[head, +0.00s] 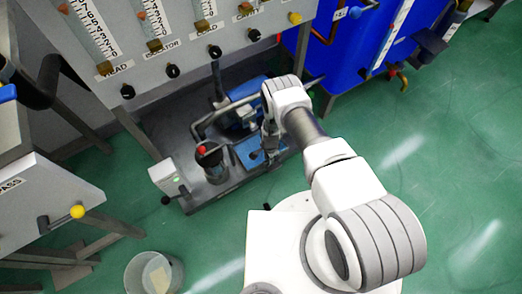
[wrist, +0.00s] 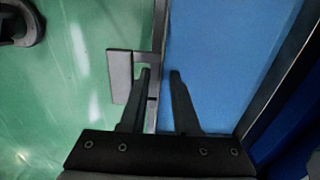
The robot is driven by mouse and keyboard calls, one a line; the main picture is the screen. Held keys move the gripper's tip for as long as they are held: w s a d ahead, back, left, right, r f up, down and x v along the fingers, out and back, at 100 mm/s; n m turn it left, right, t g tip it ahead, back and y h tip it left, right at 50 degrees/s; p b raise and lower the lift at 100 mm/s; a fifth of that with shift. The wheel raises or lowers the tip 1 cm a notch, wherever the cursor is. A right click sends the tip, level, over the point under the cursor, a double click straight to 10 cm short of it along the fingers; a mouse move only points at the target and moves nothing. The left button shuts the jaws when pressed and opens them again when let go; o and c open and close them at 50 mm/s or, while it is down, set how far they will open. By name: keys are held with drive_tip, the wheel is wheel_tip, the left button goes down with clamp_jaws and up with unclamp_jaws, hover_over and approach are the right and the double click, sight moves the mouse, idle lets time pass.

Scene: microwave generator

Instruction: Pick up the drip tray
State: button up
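A flat blue piece with a dark raised rim, which looks like the drip tray (wrist: 215,60), fills the middle and right of the wrist view. In the head view it seems to be the blue panel (head: 247,152) low on the dark machine base. My gripper (wrist: 159,72) is open, with its two fingers apart. In the wrist view the left finger overlaps a grey tab at the tray's left edge, and the right finger lies over the blue surface. The tray's left rim runs between them. Whether they touch it I cannot tell. In the head view my gripper (head: 270,138) is above the tray's right side, partly hidden by my wrist.
A grey tab (wrist: 119,78) stands at the tray's left edge. A dark cylinder with a red top (head: 208,160) and a white box (head: 166,177) are left of the tray. A gauge panel (head: 150,40) overhangs behind. A clear bucket (head: 152,274) stands on the green floor.

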clamp_jaws()
drive_tip(key=shift+w, duration=0.1)
idle(1.1)
